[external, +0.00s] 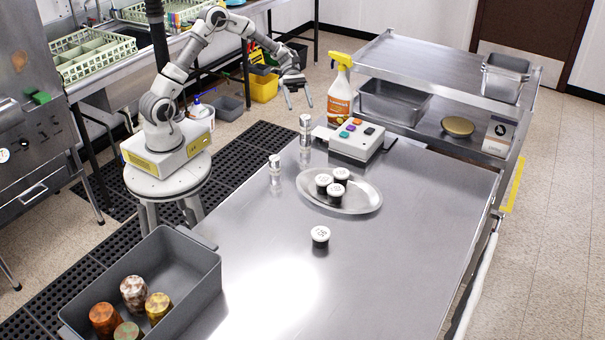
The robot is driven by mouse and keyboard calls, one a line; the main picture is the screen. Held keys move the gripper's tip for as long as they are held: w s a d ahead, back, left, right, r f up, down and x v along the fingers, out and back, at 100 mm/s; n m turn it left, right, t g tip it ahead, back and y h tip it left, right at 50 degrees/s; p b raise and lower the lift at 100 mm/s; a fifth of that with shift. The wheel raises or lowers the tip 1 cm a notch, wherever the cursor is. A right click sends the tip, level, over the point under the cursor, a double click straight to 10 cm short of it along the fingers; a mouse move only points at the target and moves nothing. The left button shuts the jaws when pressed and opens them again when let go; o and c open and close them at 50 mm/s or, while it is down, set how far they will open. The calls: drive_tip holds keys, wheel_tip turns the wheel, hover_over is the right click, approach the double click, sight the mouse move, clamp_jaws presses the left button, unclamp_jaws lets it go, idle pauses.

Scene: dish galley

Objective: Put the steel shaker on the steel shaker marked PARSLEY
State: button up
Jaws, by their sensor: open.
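Two small silver shakers stand upright and apart on the steel table: one (305,131) farther back beside the button box, one (275,166) nearer, left of the oval tray. I cannot read PARSLEY on either. Several dark jars with white lids (341,175) stand on the oval tray (362,203); another white-lidded jar (320,236) stands alone in front of it. Lid writing is too small to read. My gripper (298,102) is open and empty, pointing down, in the air above and behind the farther shaker.
A grey button box (357,142) and an orange spray bottle (340,95) stand at the table's back. A grey bin (200,285) with several coloured cups is at the front left. A steel cart (440,80) stands behind. The table's right side (430,220) is clear.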

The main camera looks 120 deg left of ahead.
drive_tip(key=shift+v, duration=1.2)
drive_tip(key=shift+d, duration=0.1)
drive_tip(key=d+r+m+g+y, duration=0.2)
drive_tip(key=d+r+m+g, duration=0.3)
drive_tip(key=d, duration=0.7)
drive_tip(key=d+r+m+g+y, duration=0.1)
drive_tip(key=d+m+g+y, duration=0.1)
drive_tip(key=d+m, duration=0.7)
drive_tip(key=s+d+r+m+t+y, duration=0.3)
drive_tip(key=s+d+m+y, duration=0.2)
drive_tip(key=s+d+m, duration=0.6)
drive_tip(key=shift+s+d+r+m+y, duration=0.2)
drive_tip(key=shift+d+r+m+y, duration=0.15)
drive_tip(key=shift+d+m, duration=1.15)
drive_tip(key=shift+d+n, duration=0.35)
drive_tip(key=shift+n, duration=0.05)
